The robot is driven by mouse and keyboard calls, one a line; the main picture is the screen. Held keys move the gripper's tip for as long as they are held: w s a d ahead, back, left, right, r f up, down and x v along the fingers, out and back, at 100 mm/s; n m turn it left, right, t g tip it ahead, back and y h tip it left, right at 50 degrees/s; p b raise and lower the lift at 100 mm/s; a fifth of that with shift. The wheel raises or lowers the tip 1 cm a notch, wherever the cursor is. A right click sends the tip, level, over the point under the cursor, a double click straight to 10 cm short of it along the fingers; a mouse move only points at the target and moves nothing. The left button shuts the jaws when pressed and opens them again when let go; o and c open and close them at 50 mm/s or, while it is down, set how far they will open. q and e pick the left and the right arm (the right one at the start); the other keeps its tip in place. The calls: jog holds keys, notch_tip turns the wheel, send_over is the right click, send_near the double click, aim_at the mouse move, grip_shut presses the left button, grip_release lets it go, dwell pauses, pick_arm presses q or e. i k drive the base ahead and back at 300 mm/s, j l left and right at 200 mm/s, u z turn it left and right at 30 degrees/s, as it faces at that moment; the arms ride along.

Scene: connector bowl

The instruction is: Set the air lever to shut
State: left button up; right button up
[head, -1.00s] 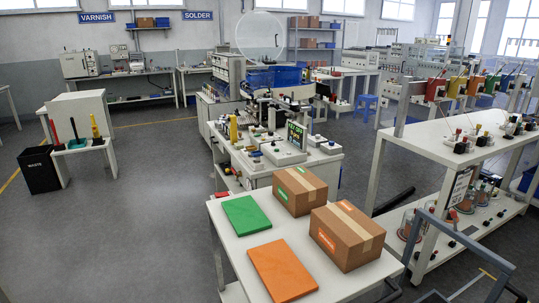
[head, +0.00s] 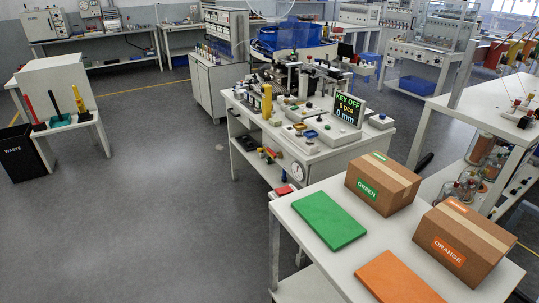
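The machine bench (head: 240,97) stands in the middle of the head view, with a display (head: 348,109) reading "KEY OFF", "0 pcs" and "0 mm". A round white gauge (head: 297,171) sits low on its front side. Small red and yellow parts (head: 269,154) show to the left of the gauge, below the bench top. The air lever may be among them, but they are too small to tell its shape or setting. Neither of my grippers is in view.
A white table in front holds a green panel (head: 329,220), an orange panel (head: 398,281), a GREEN box (head: 383,183) and an ORANGE box (head: 462,242). A black waste bin (head: 22,157) stands at the left. The grey floor (head: 150,220) left of the bench is clear.

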aim_at(272, 153)
jog(key=z, duration=0.25)
jog(key=i+j+z, duration=0.3)
jog(key=z, duration=0.2)
jog(key=i+j+z, duration=0.3)
jog(key=j+z, duration=0.15)
